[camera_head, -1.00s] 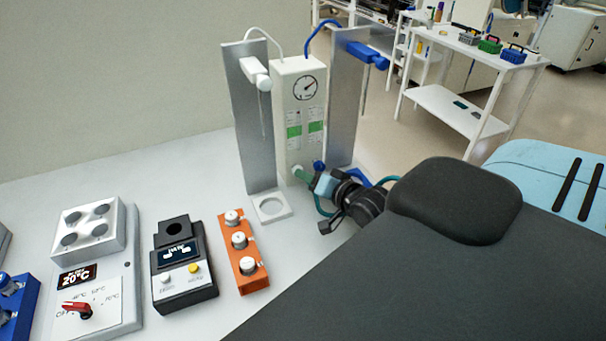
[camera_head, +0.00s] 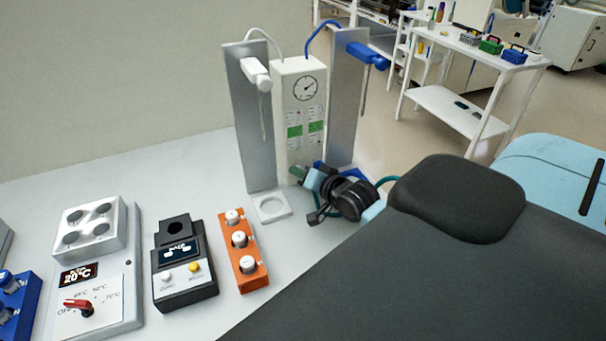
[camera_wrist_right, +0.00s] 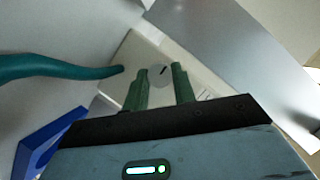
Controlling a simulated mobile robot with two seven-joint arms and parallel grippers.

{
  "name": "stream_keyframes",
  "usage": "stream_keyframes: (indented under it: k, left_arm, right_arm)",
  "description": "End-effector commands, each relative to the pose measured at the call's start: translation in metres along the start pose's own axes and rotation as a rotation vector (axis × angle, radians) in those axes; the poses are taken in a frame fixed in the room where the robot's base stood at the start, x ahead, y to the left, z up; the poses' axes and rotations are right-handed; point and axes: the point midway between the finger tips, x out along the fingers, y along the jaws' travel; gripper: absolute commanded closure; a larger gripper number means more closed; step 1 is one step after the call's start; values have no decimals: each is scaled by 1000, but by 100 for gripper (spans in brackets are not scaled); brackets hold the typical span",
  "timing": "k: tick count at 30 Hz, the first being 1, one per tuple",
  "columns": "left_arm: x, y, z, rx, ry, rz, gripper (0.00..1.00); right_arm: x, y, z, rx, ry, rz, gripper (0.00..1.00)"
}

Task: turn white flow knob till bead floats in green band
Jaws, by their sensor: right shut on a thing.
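The white flow unit (camera_head: 298,100) stands upright at the back of the bench, with a round dial and two columns bearing green bands (camera_head: 294,131). The bead is too small to make out. The white flow knob (camera_wrist_right: 160,74), with a dark pointer line, sits low on the unit's front in the right wrist view; in the head view my gripper hides it. My right gripper (camera_head: 299,174) is at the unit's lower front. Its green fingers (camera_wrist_right: 160,84) are shut on the knob, one on each side. My left gripper is not in view.
A metal stand with a white nozzle (camera_head: 256,75) and one with a blue nozzle (camera_head: 366,55) flank the unit. A teal tube (camera_wrist_right: 60,68) runs close beside the fingers. An orange block (camera_head: 242,252) and a black meter (camera_head: 185,270) stand in front on the bench.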

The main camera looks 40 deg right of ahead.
Motion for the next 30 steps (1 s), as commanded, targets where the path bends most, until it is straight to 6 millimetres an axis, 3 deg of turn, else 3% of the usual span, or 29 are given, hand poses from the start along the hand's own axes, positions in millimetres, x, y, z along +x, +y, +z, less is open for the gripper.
stream_keyframes:
  k: [14, 30]
  left_arm:
    - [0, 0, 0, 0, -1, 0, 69]
    - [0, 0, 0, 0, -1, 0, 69]
  right_arm:
    - [0, -2, 0, -92, 0, 37, 96]
    - [1, -5, 2, -530, -1, 219, 96]
